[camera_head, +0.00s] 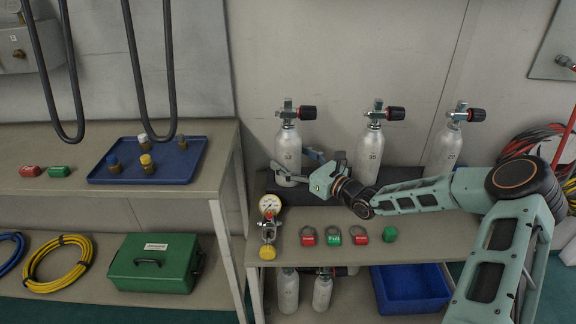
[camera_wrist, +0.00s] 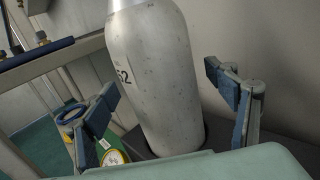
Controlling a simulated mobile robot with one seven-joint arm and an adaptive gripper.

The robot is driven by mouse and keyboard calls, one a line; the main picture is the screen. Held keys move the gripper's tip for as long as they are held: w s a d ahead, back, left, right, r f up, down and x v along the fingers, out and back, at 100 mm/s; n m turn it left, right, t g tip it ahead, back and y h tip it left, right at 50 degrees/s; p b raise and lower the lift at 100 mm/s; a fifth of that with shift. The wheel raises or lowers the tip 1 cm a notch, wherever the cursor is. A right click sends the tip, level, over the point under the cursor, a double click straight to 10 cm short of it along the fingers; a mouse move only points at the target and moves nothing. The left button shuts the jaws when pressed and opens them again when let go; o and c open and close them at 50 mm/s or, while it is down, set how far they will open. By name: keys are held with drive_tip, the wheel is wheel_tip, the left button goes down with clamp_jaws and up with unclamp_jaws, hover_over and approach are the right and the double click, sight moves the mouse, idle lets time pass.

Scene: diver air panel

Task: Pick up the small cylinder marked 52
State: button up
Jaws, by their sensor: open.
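The small cylinder marked 52 (camera_head: 287,147) is silver with a valve and black knob on top, and stands upright at the left of the shelf's back row. In the wrist view the cylinder (camera_wrist: 160,75) fills the middle, with the number partly visible on its left side. My gripper (camera_head: 298,166) is open at the cylinder's lower body. In the wrist view my gripper (camera_wrist: 168,100) has one blue-padded finger on each side of it, with visible gaps. The cylinder's top is out of the wrist view.
Two similar cylinders stand to the right, a middle one (camera_head: 369,155) and a right one (camera_head: 446,148). A blue tray (camera_head: 190,166) is on the left bench.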

drive_tip(key=shift+w+a+f, duration=0.1)
drive_tip(key=shift+w+a, duration=0.35)
drive_tip(key=shift+w, duration=0.05)
drive_tip(key=shift+c, duration=0.4)
drive_tip(key=c, duration=2)
drive_tip(key=shift+r, duration=0.3)
clamp_jaws()
